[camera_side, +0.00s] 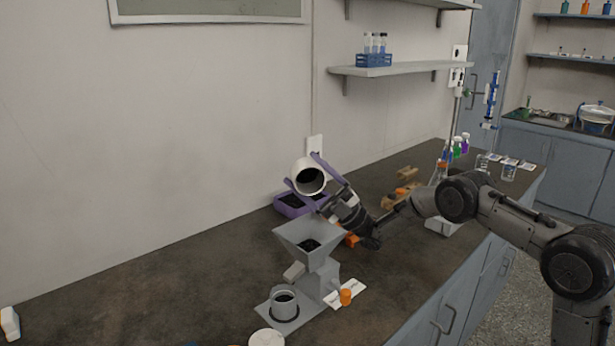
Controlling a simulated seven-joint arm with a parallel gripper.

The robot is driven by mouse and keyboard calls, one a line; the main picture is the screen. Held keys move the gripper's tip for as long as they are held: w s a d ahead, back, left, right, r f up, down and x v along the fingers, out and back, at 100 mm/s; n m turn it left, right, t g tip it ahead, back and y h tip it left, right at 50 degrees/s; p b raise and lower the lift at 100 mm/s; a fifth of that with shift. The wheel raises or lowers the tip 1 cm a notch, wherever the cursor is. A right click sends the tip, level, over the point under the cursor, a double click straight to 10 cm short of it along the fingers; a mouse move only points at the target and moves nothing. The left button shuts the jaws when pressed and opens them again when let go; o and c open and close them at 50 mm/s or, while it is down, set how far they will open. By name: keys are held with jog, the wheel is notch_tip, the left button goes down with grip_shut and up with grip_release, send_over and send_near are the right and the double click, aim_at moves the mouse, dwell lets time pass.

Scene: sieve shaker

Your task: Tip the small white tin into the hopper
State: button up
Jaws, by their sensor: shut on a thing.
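The small white tin (309,163) is held up above and behind the hopper, tipped on its side with its dark open mouth facing the camera. My gripper (312,176) is shut on the tin, its purple fingers on either side of it. The grey hopper (291,235) stands on the bench below the tin, with some dark material at the bottom of its funnel. The tin is apart from the hopper. Whether anything is inside the tin is too dark to tell.
A grey cup (284,301) stands on the base under the hopper. A purple tray (291,207) with dark contents lies behind. An orange cap (346,297) and a white lid (267,338) are near the front. Bottles stand at the right; the bench's left is mostly clear.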

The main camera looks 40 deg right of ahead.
jog(key=m+h, duration=0.1)
jog(key=f+m+t+h, duration=0.1)
jog(key=f+m+h, duration=0.1)
jog(key=m, duration=0.1)
jog(key=shift+w+a+f+t, duration=0.15)
jog(key=shift+a+t, duration=0.1)
jog(key=shift+t, duration=0.15)
jog(key=shift+a, duration=0.1)
jog(key=shift+m+t+h, duration=0.4)
jog(key=shift+m+h, duration=0.4)
jog(key=shift+m, duration=0.2)
jog(key=m+h, duration=0.1)
jog(key=m, duration=0.1)
jog(key=m+t+h, duration=0.1)
jog(key=m+h, duration=0.3)
jog(key=shift+w, duration=0.3)
jog(key=m+h, duration=0.2)
jog(key=m, duration=0.1)
jog(key=shift+r, duration=0.2)
jog(key=shift+w+d+r+m+g+h, duration=0.1)
jog(key=shift+d+m+g+h, duration=0.1)
jog(key=shift+m+h, duration=0.5)
jog(key=shift+d+m+g+h, duration=0.2)
jog(key=shift+m+h, duration=0.4)
jog(key=shift+m, duration=0.2)
